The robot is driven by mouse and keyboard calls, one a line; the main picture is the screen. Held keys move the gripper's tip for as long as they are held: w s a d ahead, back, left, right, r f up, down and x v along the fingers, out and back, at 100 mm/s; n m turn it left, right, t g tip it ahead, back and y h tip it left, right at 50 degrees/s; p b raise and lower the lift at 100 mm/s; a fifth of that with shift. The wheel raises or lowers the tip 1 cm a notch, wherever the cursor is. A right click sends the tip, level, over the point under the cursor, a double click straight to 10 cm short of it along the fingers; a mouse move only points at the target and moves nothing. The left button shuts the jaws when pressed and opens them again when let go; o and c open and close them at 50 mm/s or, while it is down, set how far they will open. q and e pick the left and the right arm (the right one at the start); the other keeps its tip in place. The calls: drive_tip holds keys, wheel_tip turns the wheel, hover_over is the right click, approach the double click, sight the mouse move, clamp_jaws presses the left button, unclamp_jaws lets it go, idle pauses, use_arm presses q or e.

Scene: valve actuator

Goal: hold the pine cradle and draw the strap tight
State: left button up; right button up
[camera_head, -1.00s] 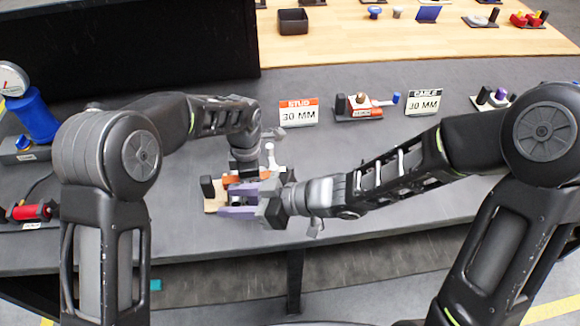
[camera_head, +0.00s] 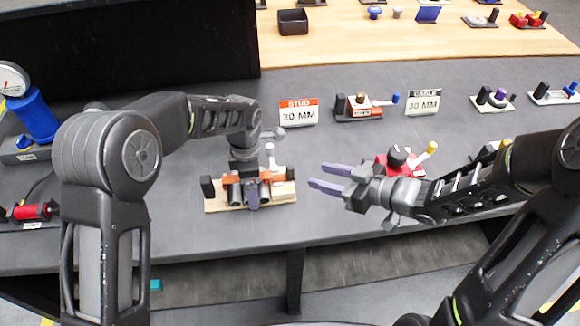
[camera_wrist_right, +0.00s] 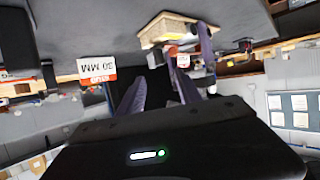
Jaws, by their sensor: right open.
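The pine cradle (camera_head: 213,205) is a pale wooden base with a dark end post, lying near the table's front edge. An orange strap (camera_head: 230,179) crosses over dark round parts on it, and a pale-knobbed lever (camera_head: 270,155) stands behind. My left gripper (camera_head: 252,200) is down over the middle of the cradle, one purple finger showing in front. Whether it is clamped is hidden. My right gripper (camera_head: 319,175) is open and empty, to the right of the cradle and apart from it. Its purple fingers (camera_wrist_right: 165,75) also show spread in the right wrist view.
A red fixture with a yellow-tipped lever (camera_head: 428,151) sits just behind my right gripper. Behind stand a STUD sign (camera_head: 298,112), another fixture (camera_head: 362,108) and a CABLE sign (camera_head: 423,102). A blue gauge stand (camera_head: 34,118) is at left. Clear table lies between cradle and right gripper.

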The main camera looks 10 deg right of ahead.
sight(293, 169)
drive_tip(key=x, duration=1.1)
drive_tip(key=shift+f, duration=0.1)
clamp_jaws()
idle(1.1)
